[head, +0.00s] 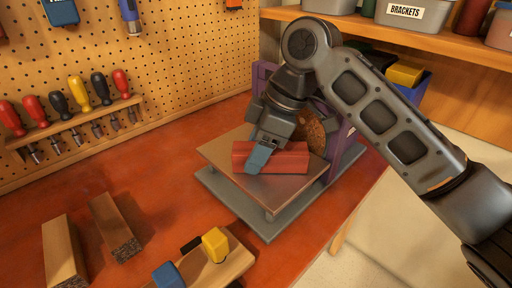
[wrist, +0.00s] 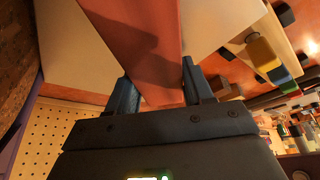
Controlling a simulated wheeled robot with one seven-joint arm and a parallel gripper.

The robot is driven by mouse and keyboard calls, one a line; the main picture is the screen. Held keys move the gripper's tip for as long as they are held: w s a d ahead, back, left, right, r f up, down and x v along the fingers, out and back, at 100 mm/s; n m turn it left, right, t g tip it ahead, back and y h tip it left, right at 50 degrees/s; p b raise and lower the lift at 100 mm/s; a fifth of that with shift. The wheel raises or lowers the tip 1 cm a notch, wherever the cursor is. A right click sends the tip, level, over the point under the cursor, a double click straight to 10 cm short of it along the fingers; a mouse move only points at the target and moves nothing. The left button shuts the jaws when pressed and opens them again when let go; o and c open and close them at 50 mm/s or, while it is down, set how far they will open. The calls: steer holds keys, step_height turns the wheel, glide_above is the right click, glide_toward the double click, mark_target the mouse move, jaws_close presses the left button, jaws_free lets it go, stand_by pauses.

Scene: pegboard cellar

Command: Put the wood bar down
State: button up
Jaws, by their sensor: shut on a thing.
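The wood bar (head: 290,159) is reddish and lies level across the flat plate (head: 222,152) of a bench machine. It also shows in the wrist view (wrist: 150,45), running away between the two fingers. My gripper (head: 262,156) is shut on the bar from above; one blue finger shows on its near side. In the wrist view my gripper (wrist: 158,92) has a finger on each side of the bar. I cannot tell whether the bar's underside touches the plate.
A brown round disc (head: 312,131) and purple housing (head: 345,155) stand right behind the bar. Two wood blocks (head: 114,228) and a wooden board with yellow and blue pieces (head: 214,244) lie at the front left. The red bench (head: 150,180) between is clear.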

steer(key=shift+f, duration=0.1)
steer(key=o, duration=1.2)
steer(key=shift+c, duration=0.2)
steer(key=b+v, duration=0.1)
steer(key=v, duration=1.1)
steer(key=shift+s, duration=0.1)
